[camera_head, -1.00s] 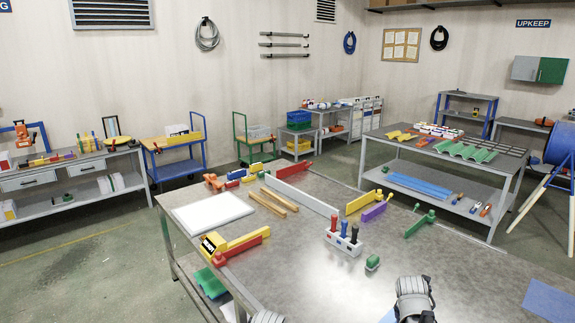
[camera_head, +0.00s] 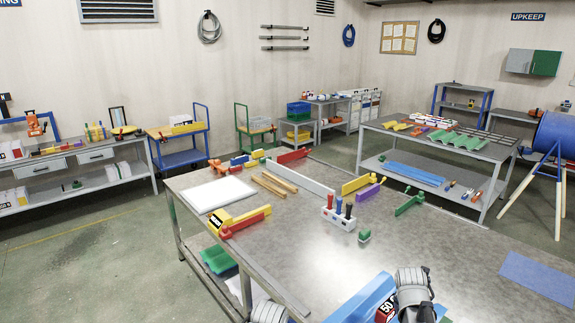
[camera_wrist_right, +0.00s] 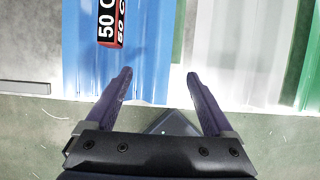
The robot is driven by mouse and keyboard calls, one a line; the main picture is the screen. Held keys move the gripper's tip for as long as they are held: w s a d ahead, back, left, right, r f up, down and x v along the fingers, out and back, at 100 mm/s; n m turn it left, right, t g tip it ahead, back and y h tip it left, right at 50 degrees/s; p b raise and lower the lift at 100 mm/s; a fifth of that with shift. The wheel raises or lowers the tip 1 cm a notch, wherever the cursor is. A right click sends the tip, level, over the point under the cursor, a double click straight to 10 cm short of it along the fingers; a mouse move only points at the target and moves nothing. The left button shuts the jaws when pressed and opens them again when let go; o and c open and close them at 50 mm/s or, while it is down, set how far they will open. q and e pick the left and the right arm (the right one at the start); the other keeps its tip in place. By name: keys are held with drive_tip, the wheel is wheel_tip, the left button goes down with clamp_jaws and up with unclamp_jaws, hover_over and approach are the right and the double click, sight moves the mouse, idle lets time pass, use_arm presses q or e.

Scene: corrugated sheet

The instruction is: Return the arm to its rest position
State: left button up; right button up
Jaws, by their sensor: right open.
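My right gripper (camera_wrist_right: 159,76) is open, with its two dark fingers apart and nothing between them. In the right wrist view its tips lie over the lower end of a blue corrugated sheet (camera_wrist_right: 148,60) and the gap beside it. A black and red block marked 50 (camera_wrist_right: 112,22) lies on that sheet. A whitish corrugated sheet (camera_wrist_right: 228,50) is to the right, with green showing along its edges. In the head view the blue sheet (camera_head: 362,298) shows at the bottom, partly hidden by my right arm. My left gripper is out of view; only a bit of that arm shows.
A grey workbench (camera_head: 300,240) carries a white slab (camera_head: 218,194), wooden sticks (camera_head: 272,184), a white holder with handled tools (camera_head: 338,219) and coloured clamps. A flat blue sheet (camera_head: 540,275) lies at right. Bare tabletop lies between. A second table (camera_head: 400,139) stands behind.

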use_arm(q)
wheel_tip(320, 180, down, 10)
drive_tip(key=b, duration=1)
use_arm(e)
drive_tip(key=s+a+f+m+g, duration=0.1)
drive_tip(key=s+a+f+m, duration=0.3)
drive_tip(key=a+m, duration=0.3)
drive_tip(key=s+a+f+m+g+y, duration=0.1)
drive_tip(key=s+a+f+m, duration=0.2)
drive_tip(key=a, duration=0.9)
drive_tip(key=s+a+f+m+g+y, duration=0.1)
drive_tip(key=s+a+f+m, duration=0.3)
drive_tip(key=s+a+m, duration=0.4)
drive_tip(key=a+m, duration=0.2)
drive_tip(key=m, duration=0.2)
drive_tip(key=shift+s+f, duration=0.2)
drive_tip(key=shift+f, duration=0.1)
